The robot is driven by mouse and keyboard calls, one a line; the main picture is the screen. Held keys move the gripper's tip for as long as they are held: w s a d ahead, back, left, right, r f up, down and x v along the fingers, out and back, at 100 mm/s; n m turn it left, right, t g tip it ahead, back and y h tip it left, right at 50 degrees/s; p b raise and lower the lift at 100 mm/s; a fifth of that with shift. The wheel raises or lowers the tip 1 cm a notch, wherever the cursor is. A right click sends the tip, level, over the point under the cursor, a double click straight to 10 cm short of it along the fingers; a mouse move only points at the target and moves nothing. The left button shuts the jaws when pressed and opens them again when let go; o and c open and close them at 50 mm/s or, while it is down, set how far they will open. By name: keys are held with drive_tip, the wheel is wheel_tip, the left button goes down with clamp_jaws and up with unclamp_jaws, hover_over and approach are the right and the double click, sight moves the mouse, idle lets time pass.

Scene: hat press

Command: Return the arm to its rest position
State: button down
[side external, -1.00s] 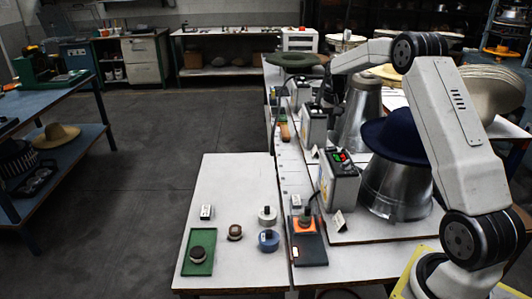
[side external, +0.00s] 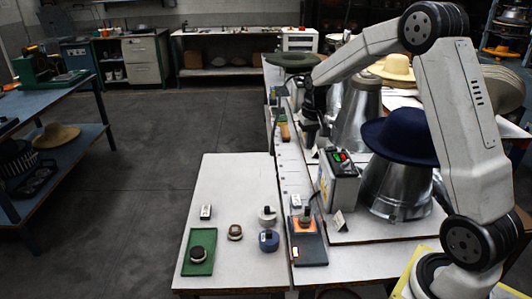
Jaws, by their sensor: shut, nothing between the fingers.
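My arm (side external: 455,110) stands at the right, with its elbow high and its forearm reaching left and slightly down. My gripper (side external: 309,140) is dark and small in the picture, at the end of the forearm, pointing down behind the control box with red and green lights (side external: 339,180). It is shut and holds nothing. Its fingertips are hard to make out against the dark parts around them.
A navy hat (side external: 398,135) sits on a metal cone (side external: 395,190) close beside my arm. A green hat (side external: 292,58) lies farther back.

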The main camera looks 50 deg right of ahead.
drive_tip(key=s+a+f+n+t, duration=0.1)
drive_tip(key=s+a+f+n, duration=0.1)
drive_tip(key=s+a, duration=0.6)
drive_tip(key=s+a+f+n, duration=0.1)
drive_tip(key=s+a+n, duration=0.3)
drive_tip(key=s+a, duration=0.4)
drive_tip(key=a, duration=0.4)
drive_tip(key=shift+s+f+t, duration=0.35)
drive_tip(key=shift+f+t, duration=0.05)
